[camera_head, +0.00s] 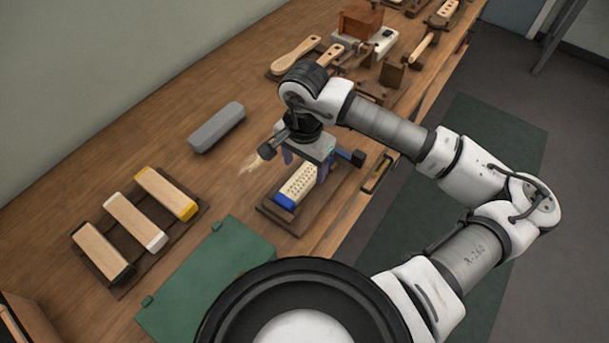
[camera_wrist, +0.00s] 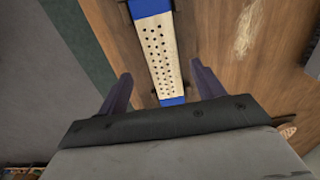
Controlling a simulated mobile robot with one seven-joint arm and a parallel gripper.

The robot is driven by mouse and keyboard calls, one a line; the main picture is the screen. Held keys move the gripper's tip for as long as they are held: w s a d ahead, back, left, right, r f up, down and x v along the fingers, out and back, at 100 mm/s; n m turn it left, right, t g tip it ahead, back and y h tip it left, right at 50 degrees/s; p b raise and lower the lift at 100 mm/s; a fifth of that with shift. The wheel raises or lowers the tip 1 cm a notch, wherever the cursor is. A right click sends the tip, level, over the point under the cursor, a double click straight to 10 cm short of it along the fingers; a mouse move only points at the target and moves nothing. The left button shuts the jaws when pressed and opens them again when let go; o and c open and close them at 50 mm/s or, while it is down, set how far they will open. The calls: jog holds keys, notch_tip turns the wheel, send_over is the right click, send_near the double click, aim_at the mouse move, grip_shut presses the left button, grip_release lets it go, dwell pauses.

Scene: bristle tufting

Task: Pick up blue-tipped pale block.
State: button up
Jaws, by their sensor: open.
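The blue-tipped pale block (camera_head: 297,186) lies in a dark wooden holder (camera_head: 268,208) on the workbench. Its top is dotted with rows of dark holes. In the wrist view the block (camera_wrist: 161,58) runs up the middle of the picture, with a blue end at top and bottom. My gripper (camera_head: 306,172) is over the far part of the block, pointing down. In the wrist view my gripper (camera_wrist: 160,84) is open, with one purple finger on each side of the block and gaps between. I cannot tell how far the fingertips are above it.
A rack (camera_head: 133,248) holds several wooden blocks with yellow, white and black ends at the left. A grey block (camera_head: 216,127) lies behind. Brushes (camera_head: 297,55) and tools crowd the far bench. Bristles (camera_head: 251,163) lie beside my gripper.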

aim_at(304, 175)
jog(key=shift+w+f+p, duration=0.2)
jog(key=shift+f+p, duration=0.3)
jog(key=shift+f, duration=0.7)
jog(key=shift+w+f+p, duration=0.2)
jog(key=shift+f+p, duration=0.25)
jog(key=shift+f, duration=0.7)
jog(key=shift+c, duration=0.2)
jog(key=c, duration=1.1)
jog(key=shift+r, duration=0.1)
